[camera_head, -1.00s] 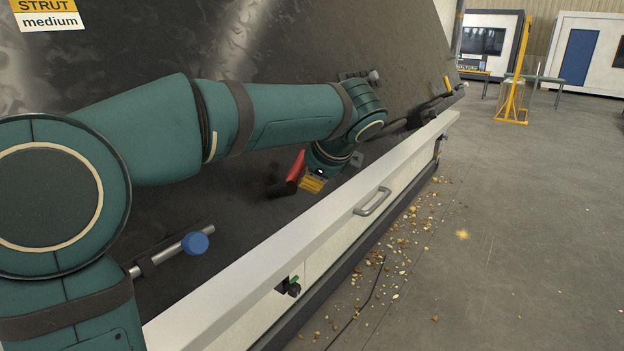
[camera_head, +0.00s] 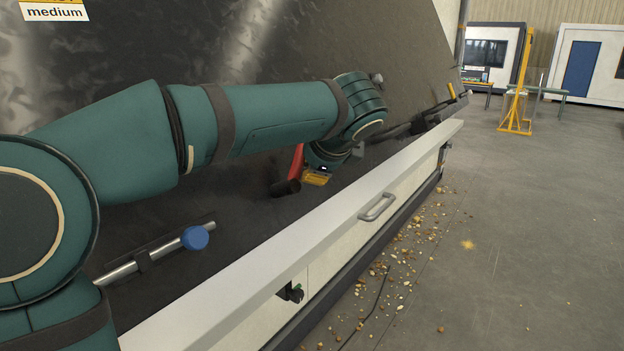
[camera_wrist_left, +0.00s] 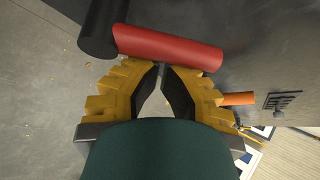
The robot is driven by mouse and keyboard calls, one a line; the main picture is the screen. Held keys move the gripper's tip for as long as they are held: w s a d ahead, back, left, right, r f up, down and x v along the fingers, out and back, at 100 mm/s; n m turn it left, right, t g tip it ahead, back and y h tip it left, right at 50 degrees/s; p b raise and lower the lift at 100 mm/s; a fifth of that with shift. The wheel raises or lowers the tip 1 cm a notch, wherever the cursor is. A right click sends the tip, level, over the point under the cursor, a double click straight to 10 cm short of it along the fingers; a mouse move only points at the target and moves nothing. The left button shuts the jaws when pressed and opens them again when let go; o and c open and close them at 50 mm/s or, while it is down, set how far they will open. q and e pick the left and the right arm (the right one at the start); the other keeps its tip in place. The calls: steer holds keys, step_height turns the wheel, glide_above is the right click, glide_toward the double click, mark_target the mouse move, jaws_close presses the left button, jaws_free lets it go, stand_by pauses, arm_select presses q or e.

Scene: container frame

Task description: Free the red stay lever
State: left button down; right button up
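The red lever (camera_head: 297,162) shows in the head view, low on the dark sloping panel, with a dark cylindrical part (camera_head: 285,188) at its lower end. My left arm reaches across, and its gripper (camera_head: 317,179) with yellow fingers is just right of the lever. In the left wrist view the red lever (camera_wrist_left: 170,45) lies crosswise just beyond the fingertips (camera_wrist_left: 162,69), its dark end piece (camera_wrist_left: 100,28) at the upper left. The tips are drawn together with a narrow gap and nothing visible between them. Whether they touch the lever, I cannot tell. My right gripper is out of view.
A white rail (camera_head: 300,235) with a handle (camera_head: 377,205) runs below the panel. A blue-knobbed rod (camera_head: 195,238) sits nearer on the panel. In the left wrist view an orange cylinder (camera_wrist_left: 238,98) is right of the fingers.

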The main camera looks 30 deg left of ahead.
mark_target(295, 156)
arm_select(q)
steer(key=n+b, duration=0.1)
steer(key=b, duration=0.1)
steer(key=a+r+n+t+y+b, duration=0.1)
steer(key=n+b, duration=0.1)
steer(key=s+n+t+b, duration=0.1)
steer(key=b, duration=0.1)
steer(key=shift+s+a+r+n+y, duration=0.1)
steer(key=shift+a+r+n+y, duration=0.05)
steer(key=shift+r+n+y, duration=0.2)
steer(key=shift+s+a+r+n+t+y+b, duration=0.15)
steer(key=shift+s+r+n+t+y+b, duration=0.25)
steer(key=shift+n+b, duration=0.4)
steer(key=shift+s+a+r, duration=0.1)
steer(key=shift+s, duration=0.15)
